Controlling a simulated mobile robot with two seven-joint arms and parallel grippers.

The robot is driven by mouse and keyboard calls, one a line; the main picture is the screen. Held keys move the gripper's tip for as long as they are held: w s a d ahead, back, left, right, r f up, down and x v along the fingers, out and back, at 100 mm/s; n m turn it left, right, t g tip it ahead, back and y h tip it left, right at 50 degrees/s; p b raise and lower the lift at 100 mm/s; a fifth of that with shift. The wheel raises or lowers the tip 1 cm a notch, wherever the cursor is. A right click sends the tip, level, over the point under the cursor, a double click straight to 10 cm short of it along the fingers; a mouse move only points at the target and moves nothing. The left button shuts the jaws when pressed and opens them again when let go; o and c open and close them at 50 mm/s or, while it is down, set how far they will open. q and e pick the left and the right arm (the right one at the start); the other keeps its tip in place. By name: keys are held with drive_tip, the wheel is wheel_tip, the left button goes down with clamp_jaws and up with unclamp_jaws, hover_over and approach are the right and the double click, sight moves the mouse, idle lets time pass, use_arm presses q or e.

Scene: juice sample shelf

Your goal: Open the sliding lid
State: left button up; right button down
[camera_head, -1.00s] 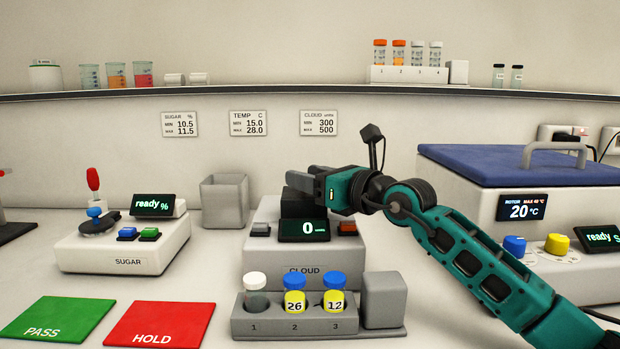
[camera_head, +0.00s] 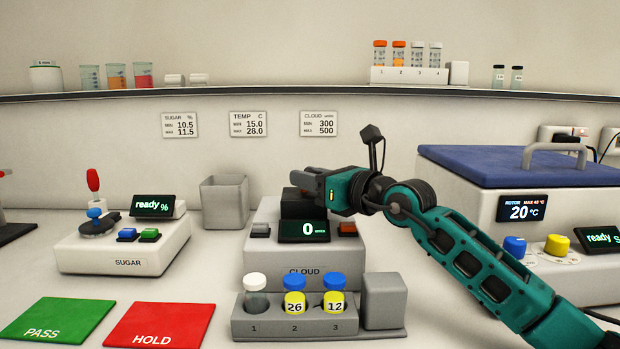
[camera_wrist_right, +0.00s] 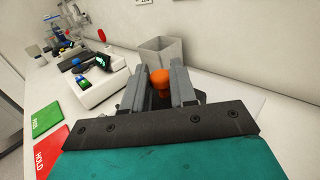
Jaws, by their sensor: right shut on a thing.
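The grey CLOUD meter (camera_head: 306,262) stands at the centre of the bench, its display (camera_head: 304,231) reading 0. A dark block (camera_head: 298,209) sits on top behind the display; I cannot tell how far its lid is open. My right gripper (camera_head: 303,181) reaches in from the right over this block, its fingers pointing left. In the right wrist view, an orange knob (camera_wrist_right: 160,78) is held between the fingers of the right gripper (camera_wrist_right: 158,72). The fingers hide the knob in the head view. My left gripper is not in view.
A rack (camera_head: 268,326) with three capped vials stands in front of the meter. An open grey bin (camera_head: 225,205) stands behind left, the SUGAR meter (camera_head: 122,250) further left. A blue-lidded machine (camera_head: 500,165) stands right. Green and red mats lie front left.

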drive_tip(key=shift+w, duration=0.1)
drive_tip(key=shift+w+f+b, duration=0.2)
drive_tip(key=shift+w+b, duration=0.55)
drive_tip(key=shift+w, duration=0.3)
drive_tip(key=shift+w+r+b, duration=0.1)
drive_tip(key=shift+w+b, duration=0.25)
drive_tip(key=shift+w, duration=0.45)
drive_tip(key=w, duration=0.3)
drive_tip(key=shift+w, duration=0.3)
drive_tip(key=c, duration=1)
unclamp_jaws()
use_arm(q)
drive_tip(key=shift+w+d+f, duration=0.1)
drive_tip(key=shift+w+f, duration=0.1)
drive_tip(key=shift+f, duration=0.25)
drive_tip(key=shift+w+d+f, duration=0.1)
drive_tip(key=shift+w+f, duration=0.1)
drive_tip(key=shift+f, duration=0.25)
use_arm(e)
drive_tip(key=shift+o, duration=0.2)
drive_tip(key=shift+r, duration=0.1)
drive_tip(key=shift+d, duration=0.1)
